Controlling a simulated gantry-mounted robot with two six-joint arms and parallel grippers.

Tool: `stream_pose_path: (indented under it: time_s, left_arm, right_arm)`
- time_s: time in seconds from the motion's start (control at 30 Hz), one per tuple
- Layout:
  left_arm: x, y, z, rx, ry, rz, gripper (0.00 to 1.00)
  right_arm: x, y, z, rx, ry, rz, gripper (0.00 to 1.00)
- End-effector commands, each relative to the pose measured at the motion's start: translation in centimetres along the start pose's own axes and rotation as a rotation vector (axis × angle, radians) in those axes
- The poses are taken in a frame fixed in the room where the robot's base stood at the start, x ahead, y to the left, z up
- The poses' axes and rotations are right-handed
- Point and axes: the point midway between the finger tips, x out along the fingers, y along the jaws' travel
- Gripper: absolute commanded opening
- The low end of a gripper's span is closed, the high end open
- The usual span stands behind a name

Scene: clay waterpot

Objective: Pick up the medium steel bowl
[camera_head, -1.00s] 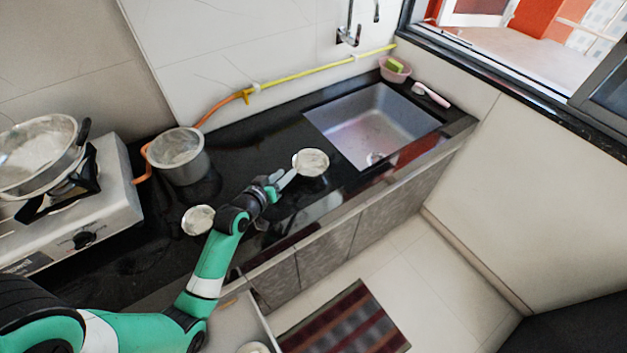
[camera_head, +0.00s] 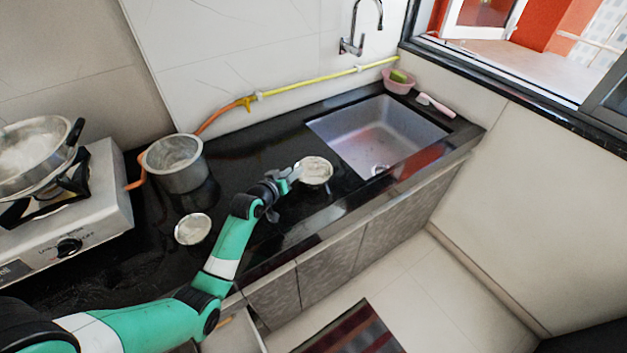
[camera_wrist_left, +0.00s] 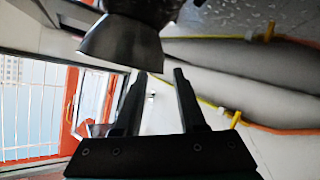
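A steel bowl (camera_head: 316,171) sits on the black counter just left of the sink. A similar, shallow-looking steel bowl (camera_head: 192,229) sits further left, and a larger steel pot (camera_head: 176,164) stands behind that one. I cannot tell for certain which is the medium one. My left gripper (camera_head: 291,178) is at the left edge of the bowl by the sink. In the left wrist view its two fingers (camera_wrist_left: 158,92) are apart with nothing seen between them. A steel bowl (camera_wrist_left: 122,45) fills the top of that view, close to the fingertips; contact is unclear. My right gripper is not seen.
The sink (camera_head: 375,132) lies right of the bowl. A stove (camera_head: 75,215) with a pan (camera_head: 35,155) stands at the left. A yellow and orange hose (camera_head: 310,82) runs along the wall. A pink basin (camera_head: 398,82) is at the sink's far corner.

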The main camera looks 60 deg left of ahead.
Motion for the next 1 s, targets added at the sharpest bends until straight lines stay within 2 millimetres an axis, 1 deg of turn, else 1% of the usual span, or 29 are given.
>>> stream_pose_path:
  time_s: [0.03,0.13,0.2,0.37,0.4,0.47,0.6,1.0]
  left_arm:
    - [1.1,-0.3,0.4,0.0,0.001,0.0,0.4]
    - [2.3,-0.2,0.2,0.0,0.001,0.001,0.4]
    - [2.6,-0.1,0.1,0.0,0.0,0.0,0.4]
    - [2.5,-0.1,0.0,0.0,0.0,0.0,0.4]
    - [2.5,-0.1,0.0,0.0,0.0,0.0,0.36]
    - [2.5,-0.1,0.0,0.0,0.0,0.0,0.26]
    - [2.5,-0.1,0.0,0.0,0.0,0.0,0.0]
    - [2.5,-0.1,0.1,0.001,-0.002,-0.001,0.0]
  right_arm:
    - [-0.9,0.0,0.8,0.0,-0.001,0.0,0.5]
    - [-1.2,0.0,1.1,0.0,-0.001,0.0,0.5]
    - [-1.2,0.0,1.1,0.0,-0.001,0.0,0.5]
    - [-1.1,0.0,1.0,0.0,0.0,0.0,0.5]
    - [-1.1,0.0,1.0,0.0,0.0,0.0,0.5]
    - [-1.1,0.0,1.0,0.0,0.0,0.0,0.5]
    - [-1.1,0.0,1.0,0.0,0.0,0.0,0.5]
    - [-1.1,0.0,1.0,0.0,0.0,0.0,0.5]
